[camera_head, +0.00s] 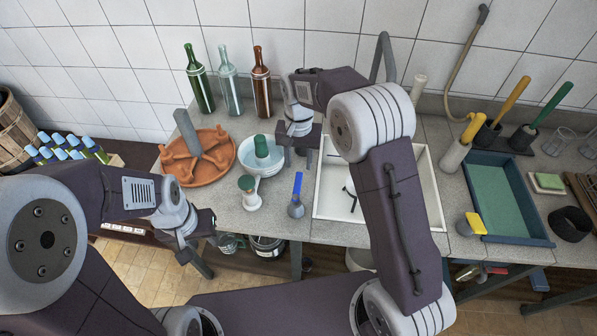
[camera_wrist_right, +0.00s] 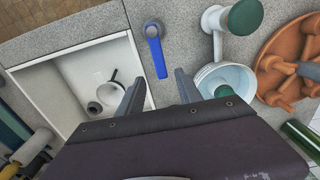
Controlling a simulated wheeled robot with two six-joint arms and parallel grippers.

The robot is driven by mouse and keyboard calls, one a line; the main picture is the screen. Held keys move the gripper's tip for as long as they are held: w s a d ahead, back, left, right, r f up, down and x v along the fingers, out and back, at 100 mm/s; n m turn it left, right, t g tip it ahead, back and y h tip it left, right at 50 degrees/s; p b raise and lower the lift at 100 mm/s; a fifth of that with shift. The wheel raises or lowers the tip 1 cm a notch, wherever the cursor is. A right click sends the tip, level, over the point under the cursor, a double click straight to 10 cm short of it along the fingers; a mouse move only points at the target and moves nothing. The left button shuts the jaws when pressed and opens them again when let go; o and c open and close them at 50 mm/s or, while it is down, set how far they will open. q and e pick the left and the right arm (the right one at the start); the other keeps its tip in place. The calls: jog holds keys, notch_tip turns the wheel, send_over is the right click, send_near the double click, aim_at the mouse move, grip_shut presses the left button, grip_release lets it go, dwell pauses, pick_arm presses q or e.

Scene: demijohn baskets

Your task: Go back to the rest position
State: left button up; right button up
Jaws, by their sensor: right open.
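My right gripper (camera_head: 298,158) hangs over the counter between the white bowl and the white sink, pointing down. In the right wrist view its two fingers (camera_wrist_right: 160,92) are apart with nothing between them. The counter and a blue-handled tool (camera_wrist_right: 156,50) show beyond the fingertips. My left gripper (camera_head: 208,246) is low at the left, in front of the counter's front edge. Its fingers are small and dark there, and I cannot make out their gap.
A bowl (camera_head: 271,168) with a green-topped item, a terracotta tray (camera_head: 218,172) and a green-topped white tool (camera_head: 248,192) are left of the sink (camera_head: 330,205). Bottles (camera_head: 231,85) stand behind. A blue tray (camera_head: 530,225) is at right. The floor (camera_head: 130,262) is partly clear.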

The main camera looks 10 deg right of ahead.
jog(key=shift+r, duration=1.2)
